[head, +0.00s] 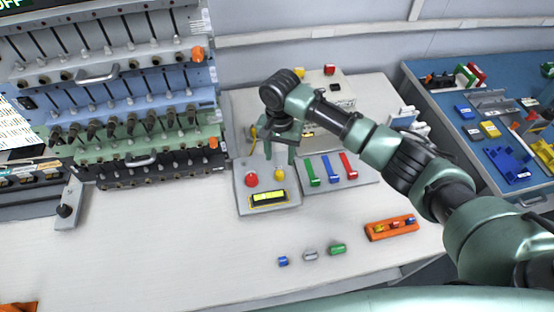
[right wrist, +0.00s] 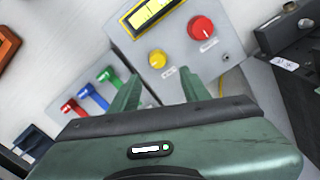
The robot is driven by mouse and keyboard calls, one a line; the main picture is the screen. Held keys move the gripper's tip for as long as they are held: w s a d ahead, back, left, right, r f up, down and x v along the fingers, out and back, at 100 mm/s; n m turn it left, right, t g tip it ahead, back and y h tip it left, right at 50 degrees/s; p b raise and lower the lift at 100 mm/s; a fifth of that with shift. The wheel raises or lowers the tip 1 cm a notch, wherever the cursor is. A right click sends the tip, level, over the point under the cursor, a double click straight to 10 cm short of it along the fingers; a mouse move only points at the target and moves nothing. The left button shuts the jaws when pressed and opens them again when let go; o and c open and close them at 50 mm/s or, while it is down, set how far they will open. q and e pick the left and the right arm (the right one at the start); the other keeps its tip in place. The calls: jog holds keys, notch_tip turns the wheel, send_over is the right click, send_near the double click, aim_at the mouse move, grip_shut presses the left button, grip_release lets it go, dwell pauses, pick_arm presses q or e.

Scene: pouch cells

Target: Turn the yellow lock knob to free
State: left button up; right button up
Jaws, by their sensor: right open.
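The yellow knob (head: 279,174) is on a light grey control box (head: 284,196), right of a larger red knob (head: 251,180) and above a yellow-framed display (head: 269,196). In the right wrist view the yellow knob (right wrist: 157,59) is just beyond the gap between my fingertips. My right gripper (head: 281,158) is open and empty, pointing down at the box behind the yellow knob. Its two fingers (right wrist: 161,86) are apart and do not appear to touch the knob. The small labels by the knobs are unreadable. My left gripper is not in view.
A panel with green, blue and red levers (head: 334,184) stands right beside the box. A tall rack of cell slots (head: 120,100) fills the left. An orange tray (head: 391,228) and several small coloured pieces lie in front.

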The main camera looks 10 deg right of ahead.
aim_at(280, 172)
jog(key=f, duration=0.1)
jog(key=s+f, duration=0.1)
jog(key=f, duration=0.1)
jog(key=shift+s+f, duration=0.15)
jog(key=shift+f, duration=0.15)
jog(key=shift+w+f, duration=0.25)
jog(key=shift+f, duration=1.4)
jog(key=shift+c, duration=0.7)
grip_shut()
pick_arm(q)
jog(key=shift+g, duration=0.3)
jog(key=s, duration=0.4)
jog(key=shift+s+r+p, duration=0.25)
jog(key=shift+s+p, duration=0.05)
